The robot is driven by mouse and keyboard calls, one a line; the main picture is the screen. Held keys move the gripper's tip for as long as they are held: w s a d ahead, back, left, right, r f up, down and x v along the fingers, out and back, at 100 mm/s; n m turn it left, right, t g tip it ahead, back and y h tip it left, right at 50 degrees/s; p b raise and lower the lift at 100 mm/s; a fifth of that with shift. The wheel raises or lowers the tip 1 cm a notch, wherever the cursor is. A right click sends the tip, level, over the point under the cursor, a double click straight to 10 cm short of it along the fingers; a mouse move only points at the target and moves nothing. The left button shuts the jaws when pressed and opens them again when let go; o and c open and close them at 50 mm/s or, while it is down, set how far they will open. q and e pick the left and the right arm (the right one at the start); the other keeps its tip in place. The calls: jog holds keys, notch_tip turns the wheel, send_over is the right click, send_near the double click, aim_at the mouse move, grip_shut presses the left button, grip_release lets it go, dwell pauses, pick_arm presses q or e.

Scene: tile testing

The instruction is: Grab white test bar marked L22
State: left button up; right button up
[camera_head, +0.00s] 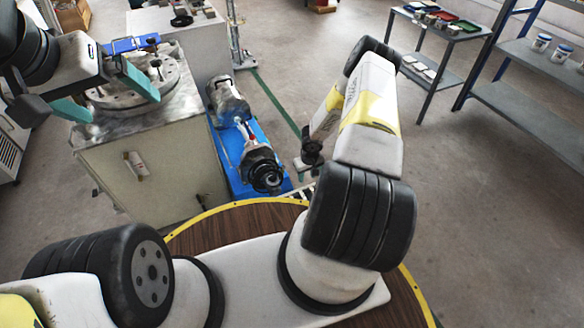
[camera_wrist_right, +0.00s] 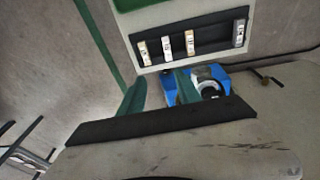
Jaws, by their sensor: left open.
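Several small whitish test bars stand in a row in a black holder (camera_wrist_right: 212,38) in the right wrist view: three at the left, a first bar (camera_wrist_right: 143,53), a second bar (camera_wrist_right: 167,48) and a third bar (camera_wrist_right: 190,43), and one apart at the right (camera_wrist_right: 239,33). Their marks are too small to read, so I cannot tell which is L22. My right gripper (camera_wrist_right: 161,92) has its teal fingers apart with nothing between them, short of the holder. My left gripper (camera_head: 103,96) is open and empty over a round metal disc (camera_head: 148,80).
The disc lies on a grey bench (camera_head: 165,155) at the left. A blue-based machine (camera_head: 238,160) stands beside the bench, close to my right arm. A dark side table with trays (camera_head: 437,38) and a grey shelf (camera_head: 530,95) stand at the back right. The floor at right is clear.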

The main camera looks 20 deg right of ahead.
send_near(303, 195)
jog(key=shift+f+y, duration=0.3)
jog(key=shift+f, duration=0.35)
jog(key=f, duration=0.4)
jog(key=w+f, duration=0.1)
jog(key=f, duration=0.2)
jog(key=shift+w+d, duration=0.1)
jog(key=shift+r, duration=0.1)
jog(key=shift+c, duration=0.4)
grip_shut()
